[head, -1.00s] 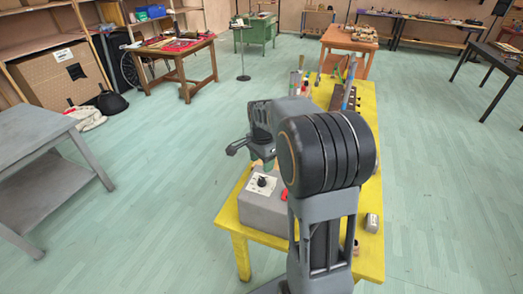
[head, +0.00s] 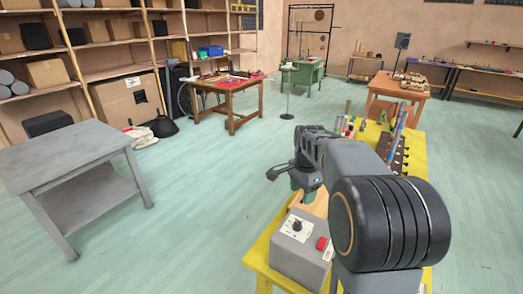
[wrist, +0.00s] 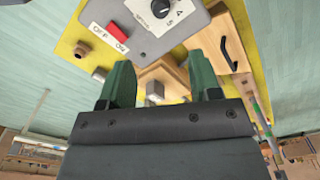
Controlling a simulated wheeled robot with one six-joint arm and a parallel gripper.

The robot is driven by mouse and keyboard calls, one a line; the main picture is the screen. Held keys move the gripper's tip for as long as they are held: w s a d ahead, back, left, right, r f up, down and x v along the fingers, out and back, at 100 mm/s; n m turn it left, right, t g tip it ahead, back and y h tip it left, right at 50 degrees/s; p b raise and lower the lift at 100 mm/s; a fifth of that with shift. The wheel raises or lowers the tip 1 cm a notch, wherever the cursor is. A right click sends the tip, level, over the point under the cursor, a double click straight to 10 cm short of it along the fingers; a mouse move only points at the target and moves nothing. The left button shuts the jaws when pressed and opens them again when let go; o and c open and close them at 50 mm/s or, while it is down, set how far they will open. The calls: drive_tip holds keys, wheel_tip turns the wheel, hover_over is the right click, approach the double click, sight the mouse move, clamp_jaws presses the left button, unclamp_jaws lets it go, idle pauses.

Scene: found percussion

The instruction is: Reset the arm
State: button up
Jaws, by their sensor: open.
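My gripper (wrist: 162,82) is open, its two green fingers apart with nothing held between them. In the head view, my gripper (head: 295,178) hangs at the end of my bent arm, above the near left part of the yellow table (head: 259,262). A grey box (head: 300,262) with a black knob and a red switch stands on the table, below the gripper. In the wrist view, the box (wrist: 112,14) shows at the top, beyond the fingers. My arm hides much of the table.
A wooden block (wrist: 165,73) and small metal pieces lie near the box. A grey table (head: 75,155) stands at left, a brown table (head: 228,90) behind, and an orange table (head: 395,88) beyond the yellow one. The floor between the grey and yellow tables is clear.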

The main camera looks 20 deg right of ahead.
drive_tip(key=s+a+n+t, duration=0.2)
drive_tip(key=s+a+n, duration=0.2)
drive_tip(key=s+n, duration=0.3)
drive_tip(key=s+a+n+t, duration=0.2)
drive_tip(key=s+a+n, duration=0.3)
drive_tip(key=s+n, duration=0.3)
drive_tip(key=shift+s+a+f, duration=0.15)
drive_tip(key=shift+s+a, duration=0.15)
drive_tip(key=shift+s, duration=0.2)
